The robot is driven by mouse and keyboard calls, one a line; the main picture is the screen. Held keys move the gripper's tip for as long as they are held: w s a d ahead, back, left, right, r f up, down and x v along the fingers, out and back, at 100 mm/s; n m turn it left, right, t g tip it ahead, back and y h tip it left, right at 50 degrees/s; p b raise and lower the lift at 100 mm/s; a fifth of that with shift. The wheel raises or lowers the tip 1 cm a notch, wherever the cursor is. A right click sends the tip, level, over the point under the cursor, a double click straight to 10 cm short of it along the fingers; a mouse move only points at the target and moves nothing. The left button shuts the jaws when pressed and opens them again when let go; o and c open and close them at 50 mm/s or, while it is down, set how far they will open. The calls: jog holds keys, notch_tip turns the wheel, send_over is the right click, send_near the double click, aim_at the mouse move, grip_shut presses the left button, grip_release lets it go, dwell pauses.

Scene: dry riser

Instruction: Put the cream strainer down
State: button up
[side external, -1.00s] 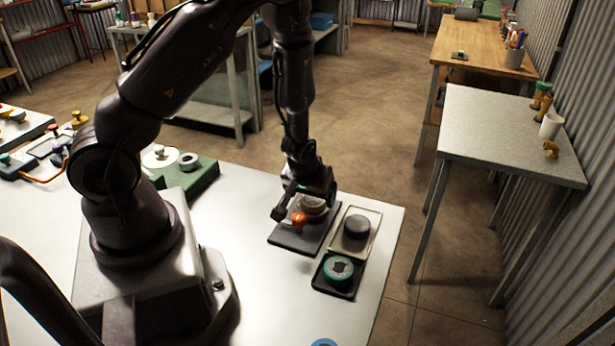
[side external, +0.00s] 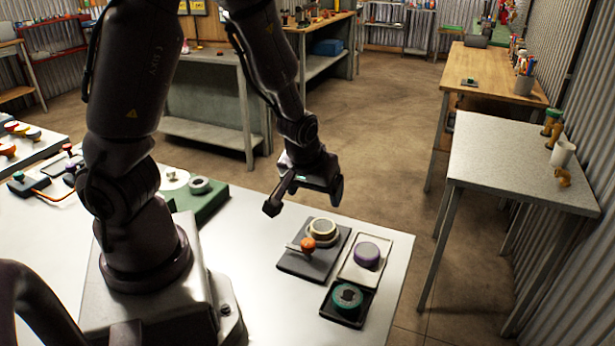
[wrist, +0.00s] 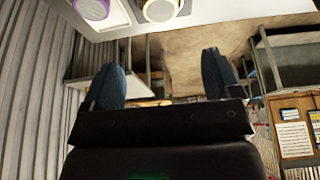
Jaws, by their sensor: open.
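The cream strainer (side external: 323,228) rests on a dark square mat (side external: 298,267) near the table's right end. In front of it on the same mat is an orange knob (side external: 308,243) with a light bar beside it. The strainer also shows at the top of the wrist view (wrist: 161,8). My gripper (side external: 305,200) is raised above and to the left of the mat, apart from the strainer. Its two fingers (wrist: 163,80) are spread in the wrist view with nothing between them.
A pale tray with a purple round piece (side external: 366,254) and a black tray with a teal round piece (side external: 347,297) sit right of the mat. A green block (side external: 210,203) with pale round pieces stands at the table's back. The white table (side external: 262,240) is bare left of the mat.

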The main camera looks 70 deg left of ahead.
jog(key=s+d+r+m+t+h, duration=0.1)
jog(key=d+r+m+h, duration=0.1)
jog(key=d+r, duration=0.3)
jog(key=s+d+r+m+h, duration=0.2)
jog(key=r+m, duration=0.1)
jog(key=r, duration=0.3)
jog(key=s+d+r+m+t+y, duration=0.1)
jog(key=s+r+m, duration=0.3)
jog(key=s+r, duration=0.3)
notch_tip(320, 180, up, 2)
jog(key=shift+d+r, duration=0.1)
jog(key=shift+d, duration=0.05)
jog(key=shift+c, duration=0.5)
